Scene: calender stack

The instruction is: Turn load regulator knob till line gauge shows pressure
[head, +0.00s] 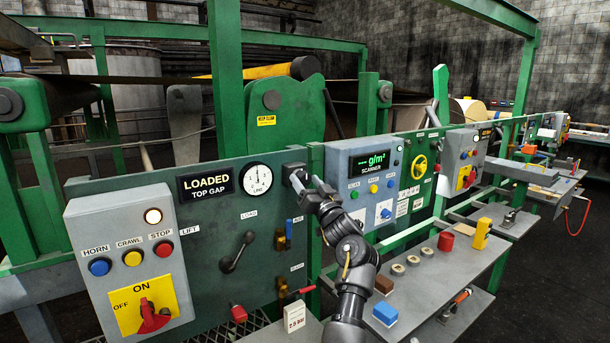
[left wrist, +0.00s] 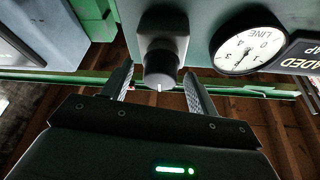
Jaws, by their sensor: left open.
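The load regulator (head: 293,172) is a dark block with a round knob on the green panel, right of the line gauge. In the left wrist view the dark knob (left wrist: 161,64) faces me, with a small light mark at its rim. My left gripper (head: 306,184) is open in front of it. In the wrist view the two fingertips (left wrist: 160,80) lie on either side of the knob's near end; I cannot tell whether they touch it. The white line gauge (head: 257,179) also shows in the wrist view (left wrist: 248,50), tilted; its dark needle is visible but the value is too small to read surely.
A "LOADED TOP GAP" sign (head: 206,184) and a load lever (head: 238,252) are on the same panel. The grey button box (head: 132,262) stands at left, the scanner box (head: 366,180) right of my arm. A grey shelf (head: 440,272) holds small items below.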

